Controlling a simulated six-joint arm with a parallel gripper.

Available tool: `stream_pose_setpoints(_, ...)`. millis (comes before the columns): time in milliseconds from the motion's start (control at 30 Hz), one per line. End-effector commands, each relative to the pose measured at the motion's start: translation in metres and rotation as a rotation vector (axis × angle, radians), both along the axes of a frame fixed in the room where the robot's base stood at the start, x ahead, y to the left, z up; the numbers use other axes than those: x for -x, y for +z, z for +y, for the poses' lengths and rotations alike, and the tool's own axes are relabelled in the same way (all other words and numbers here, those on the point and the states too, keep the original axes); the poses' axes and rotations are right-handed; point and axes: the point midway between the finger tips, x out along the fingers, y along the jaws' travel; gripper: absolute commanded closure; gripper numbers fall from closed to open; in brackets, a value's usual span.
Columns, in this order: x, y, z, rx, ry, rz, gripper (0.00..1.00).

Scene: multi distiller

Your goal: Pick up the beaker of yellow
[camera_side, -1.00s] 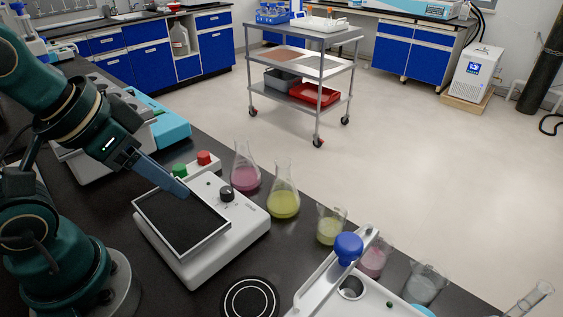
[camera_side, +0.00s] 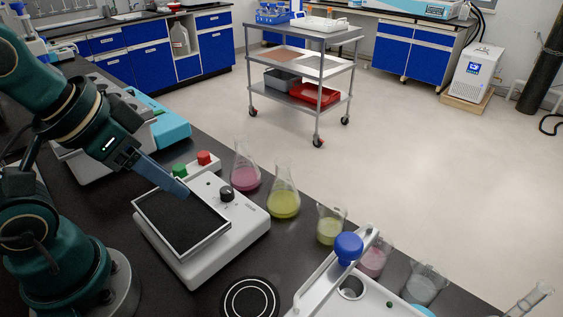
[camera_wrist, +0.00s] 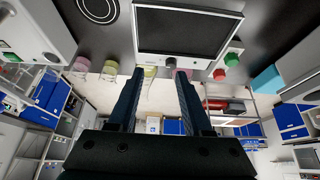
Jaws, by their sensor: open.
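The beaker of yellow (camera_side: 330,228) stands upright on the black bench, right of the yellow flask (camera_side: 283,200) and left of the pink beaker (camera_side: 373,260). In the wrist view, which shows the scene upside down, the yellow beaker (camera_wrist: 110,67) is left of my fingers. My gripper (camera_side: 180,188) hangs over the black top of the white device (camera_side: 205,232), well left of the beaker. In the wrist view my gripper (camera_wrist: 160,75) has its two fingers apart with nothing held between them. The yellow beaker is apart from my gripper.
A pink flask (camera_side: 245,177) stands beside the yellow flask. A clear beaker (camera_side: 425,283) stands right of the pink beaker. A white apparatus with a blue knob (camera_side: 348,246) stands close in front of the beakers. A round black plate (camera_side: 250,298) lies on the bench.

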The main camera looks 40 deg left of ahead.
Motion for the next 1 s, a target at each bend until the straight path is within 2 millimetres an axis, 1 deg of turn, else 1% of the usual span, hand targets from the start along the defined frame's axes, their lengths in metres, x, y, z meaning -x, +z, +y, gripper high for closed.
stream_pose_setpoints(200,0.0,0.0,0.0,0.0,0.0,0.0,0.5)
stream_pose_setpoints(267,0.0,0.0,0.0,0.0,0.0,0.0,0.27)
stream_pose_setpoints(300,0.0,0.0,0.0,0.0,0.0,0.0,0.12)
stream_pose_setpoints(333,0.0,0.0,0.0,0.0,0.0,0.0,0.04)
stream_pose_setpoints(667,-0.002,0.001,0.0,-0.004,-0.007,-0.011,0.04)
stream_pose_setpoints(767,-0.017,0.011,-0.004,0.012,-0.019,-0.09,0.04)
stream_pose_setpoints(867,-0.047,0.04,-0.015,0.077,-0.02,-0.257,0.04)
stream_pose_setpoints(1000,-0.099,0.087,-0.037,0.213,-0.005,-0.488,0.04)
